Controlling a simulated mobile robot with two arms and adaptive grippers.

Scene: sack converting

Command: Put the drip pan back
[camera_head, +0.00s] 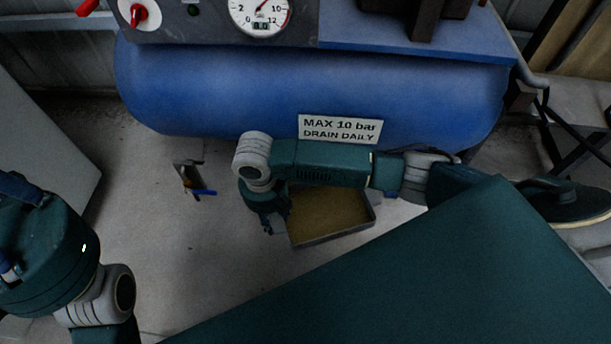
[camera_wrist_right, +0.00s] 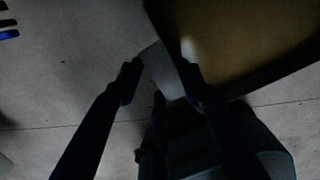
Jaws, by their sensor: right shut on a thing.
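The drip pan (camera_head: 348,236) is a shallow dark rectangular tray with a brownish-yellow inside. It shows in the head view below the front of the blue tank, partly hidden by my right arm. My right gripper (camera_head: 267,223) is at the pan's left side. In the right wrist view, my right gripper (camera_wrist_right: 160,82) is shut on a pale edge piece of the drip pan (camera_wrist_right: 255,82). The pan looks about level; I cannot tell whether it touches the floor. My left arm is at the left of the head view, with no fingertips visible.
The blue compressor tank (camera_head: 220,90) spans the back, with a "MAX 10 bar, DRAIN DAILY" label (camera_head: 340,129) and a gauge (camera_head: 260,12).

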